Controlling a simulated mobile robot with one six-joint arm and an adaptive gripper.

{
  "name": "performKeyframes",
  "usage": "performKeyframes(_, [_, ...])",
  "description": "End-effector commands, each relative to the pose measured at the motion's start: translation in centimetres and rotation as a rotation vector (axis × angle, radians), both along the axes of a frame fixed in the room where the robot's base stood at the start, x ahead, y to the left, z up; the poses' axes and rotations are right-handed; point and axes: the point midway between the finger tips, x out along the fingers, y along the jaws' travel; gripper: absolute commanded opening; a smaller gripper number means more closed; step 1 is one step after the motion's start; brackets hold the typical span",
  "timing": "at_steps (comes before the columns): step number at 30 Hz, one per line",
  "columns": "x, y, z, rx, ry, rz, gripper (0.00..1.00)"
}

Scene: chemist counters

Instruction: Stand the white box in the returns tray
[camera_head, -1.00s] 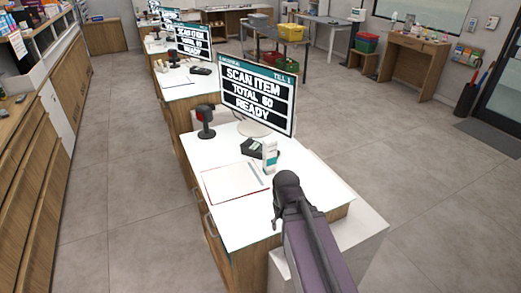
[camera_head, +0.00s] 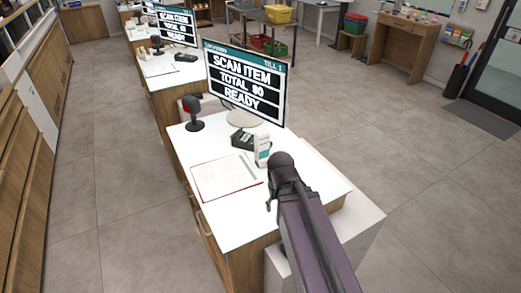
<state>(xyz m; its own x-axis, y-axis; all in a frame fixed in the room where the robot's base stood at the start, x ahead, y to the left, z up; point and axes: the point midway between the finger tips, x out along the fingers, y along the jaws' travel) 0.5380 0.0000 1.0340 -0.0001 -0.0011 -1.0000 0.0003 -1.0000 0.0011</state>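A small white box (camera_head: 262,150) with teal markings stands upright on the white counter top (camera_head: 315,180), just left of and beyond the end of my arm. My gripper (camera_head: 270,204) points down at the arm's end over the counter. Only a small dark part of it shows below the wrist; the arm hides the rest, so its opening cannot be seen. I see no contact between it and the box. I cannot make out which thing, if any, is the returns tray.
A till screen (camera_head: 245,82), a dark card terminal (camera_head: 243,139), a scanner on a stand (camera_head: 194,113) and a red-edged paper pad (camera_head: 223,176) occupy the counter. A yellow bin (camera_head: 278,14) is on a trolley behind.

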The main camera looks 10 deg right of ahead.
Motion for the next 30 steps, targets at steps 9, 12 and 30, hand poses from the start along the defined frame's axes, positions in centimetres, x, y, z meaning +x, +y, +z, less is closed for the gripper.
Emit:
performKeyframes(9, [2.8,0.0,2.4,0.015,-0.037,0.033,1.0])
performKeyframes(12, [4.9,-0.5,4.0,0.025,-0.065,0.055,1.0])
performKeyframes(30, [20.8,-1.6,16.0,0.065,-0.318,0.26,1.0])
